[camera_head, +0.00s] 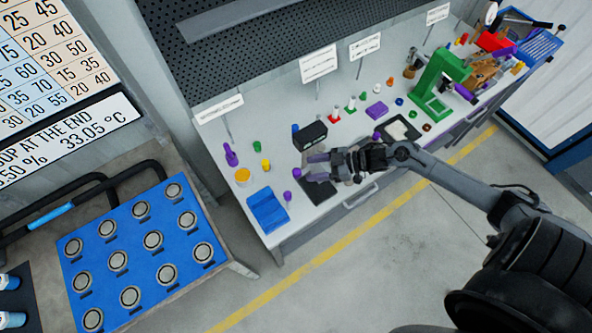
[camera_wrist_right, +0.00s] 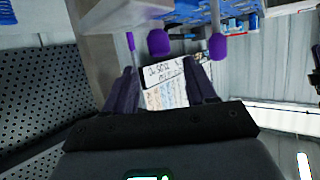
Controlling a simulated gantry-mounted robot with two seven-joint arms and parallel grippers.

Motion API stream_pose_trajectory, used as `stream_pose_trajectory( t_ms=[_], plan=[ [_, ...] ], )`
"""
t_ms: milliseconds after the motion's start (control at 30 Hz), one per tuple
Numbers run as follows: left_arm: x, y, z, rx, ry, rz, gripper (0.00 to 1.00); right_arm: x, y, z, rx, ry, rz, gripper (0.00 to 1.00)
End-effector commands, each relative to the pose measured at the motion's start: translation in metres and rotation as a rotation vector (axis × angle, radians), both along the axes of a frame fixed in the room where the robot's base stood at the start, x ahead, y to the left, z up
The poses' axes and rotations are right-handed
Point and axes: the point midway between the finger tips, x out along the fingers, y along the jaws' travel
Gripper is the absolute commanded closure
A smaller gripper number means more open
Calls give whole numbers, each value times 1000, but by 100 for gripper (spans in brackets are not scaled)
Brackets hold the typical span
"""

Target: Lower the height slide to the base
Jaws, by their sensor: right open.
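My right gripper (camera_head: 312,167) reaches over the workbench at its left part, its purple-tinted fingers pointing left and spread apart. It also shows in the right wrist view (camera_wrist_right: 161,72), with nothing seen between its fingers. A dark flat plate (camera_head: 320,189) lies below and beside it near the bench's front edge. A purple knob (camera_head: 296,173) is just left of the fingertips, apart from them in the picture. Another purple knob (camera_head: 287,196) stands nearer the front edge. Purple knobs show beyond the fingers in the wrist view (camera_wrist_right: 158,43). I cannot tell which part is the height slide. My left gripper is not seen.
A black box (camera_head: 309,135) stands behind the gripper. A blue tray (camera_head: 267,209) lies at the bench's left end. A green press (camera_head: 437,85) stands farther right. Several small coloured parts and label signs (camera_head: 318,63) line the back. A blue rack (camera_head: 131,243) stands left.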

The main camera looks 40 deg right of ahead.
Motion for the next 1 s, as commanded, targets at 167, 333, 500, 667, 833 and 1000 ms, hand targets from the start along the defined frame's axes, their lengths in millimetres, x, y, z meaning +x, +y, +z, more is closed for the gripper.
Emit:
stream_pose_trajectory(
  t_ms=[167, 333, 500, 667, 833, 1000],
  plan=[
    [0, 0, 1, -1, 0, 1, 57, 20, 21, -10, 2, -2, 0, 44],
    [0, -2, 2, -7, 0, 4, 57, 32, 34, -19, 1, -1, 0, 44],
    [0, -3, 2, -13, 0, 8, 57, 39, 42, -23, 1, -1, 0, 44],
    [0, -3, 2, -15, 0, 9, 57, 41, 44, -24, 0, 0, 1, 44],
    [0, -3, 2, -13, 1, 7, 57, 41, 44, -24, 0, 0, 1, 44],
    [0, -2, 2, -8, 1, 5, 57, 40, 43, -24, 0, 0, 1, 67]
  ],
)
